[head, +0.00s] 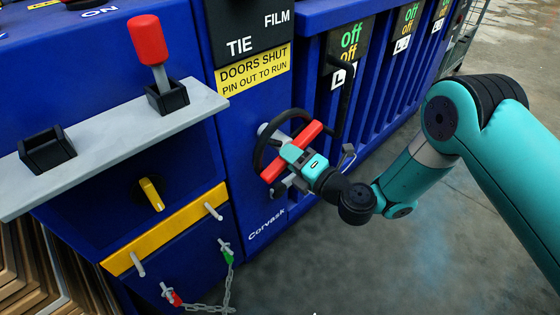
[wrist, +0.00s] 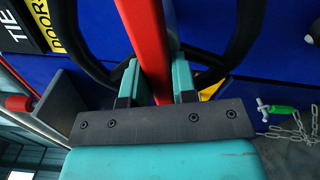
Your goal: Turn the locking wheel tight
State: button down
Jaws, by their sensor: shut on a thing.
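The locking wheel (head: 259,150) is a black ring with a red bar (head: 272,172) across it, mounted on the front of the blue machine. In the head view the red bar slants from upper right to lower left. My gripper (head: 300,153) is at the wheel and shut on the red bar. In the wrist view the red bar (wrist: 148,40) passes between the two teal fingers (wrist: 156,85), and the black rim (wrist: 240,40) shows on both sides. The wheel's hub is mostly hidden behind the gripper.
A grey shelf (head: 110,135) with a red-knobbed lever (head: 148,42) juts out at left. Below are a yellow knob (head: 151,194), a yellow bar (head: 165,230) and chained pins with red (head: 174,298) and green (head: 228,257) parts. A black handle (head: 344,95) stands right of the wheel. The floor at right is open.

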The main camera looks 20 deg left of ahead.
jog(key=shift+f, duration=0.15)
jog(key=c, duration=0.9)
grip_release()
jog(key=shift+s, duration=0.15)
